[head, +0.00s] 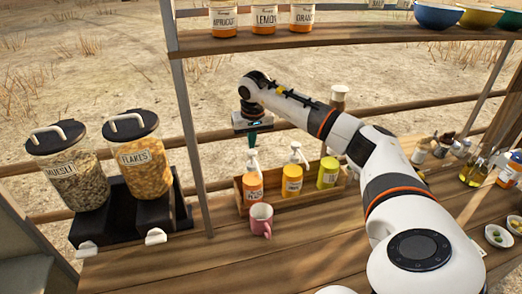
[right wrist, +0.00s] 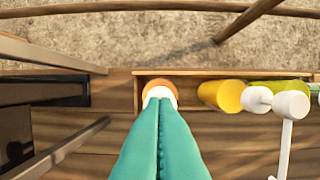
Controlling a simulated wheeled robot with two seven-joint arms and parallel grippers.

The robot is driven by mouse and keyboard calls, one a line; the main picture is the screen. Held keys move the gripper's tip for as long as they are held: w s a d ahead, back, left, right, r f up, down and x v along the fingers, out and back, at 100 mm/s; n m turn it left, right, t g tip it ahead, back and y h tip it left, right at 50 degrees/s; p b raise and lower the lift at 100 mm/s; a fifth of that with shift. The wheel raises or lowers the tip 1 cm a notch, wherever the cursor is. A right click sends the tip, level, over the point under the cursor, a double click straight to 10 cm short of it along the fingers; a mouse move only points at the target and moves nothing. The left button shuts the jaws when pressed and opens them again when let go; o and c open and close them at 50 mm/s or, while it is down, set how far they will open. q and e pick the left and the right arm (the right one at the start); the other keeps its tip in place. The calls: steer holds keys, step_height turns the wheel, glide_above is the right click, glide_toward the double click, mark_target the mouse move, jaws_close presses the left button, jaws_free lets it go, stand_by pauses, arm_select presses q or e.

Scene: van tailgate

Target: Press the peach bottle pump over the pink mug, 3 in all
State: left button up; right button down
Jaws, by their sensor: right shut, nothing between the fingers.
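The peach bottle (head: 253,187) with its white pump stands at the left end of a wooden rack. The pink mug (head: 260,220) stands on the counter in front of it. My right gripper (head: 252,145) is shut and empty, its teal fingers pointing down just over the pump head; I cannot tell whether they touch it. In the right wrist view, the shut fingers (right wrist: 161,105) cover most of the peach bottle's top (right wrist: 157,87), and the mug does not show. My left gripper is not in view.
An orange-yellow bottle (head: 292,183) and a yellow-green bottle (head: 327,173) stand to the right in the same rack (head: 278,202). Muesli (head: 68,165) and flakes (head: 142,150) dispensers stand at the left. A shelf (head: 350,34) with jars and bowls runs above.

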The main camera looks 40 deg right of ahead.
mark_target(252, 152)
steer(key=shift+f, duration=0.1)
steer(key=shift+s+f+b, duration=0.1)
steer(key=shift+f+b, duration=0.8)
steer(key=shift+f, duration=0.6)
steer(key=shift+r+p, duration=1.15)
steer(key=shift+r, duration=0.35)
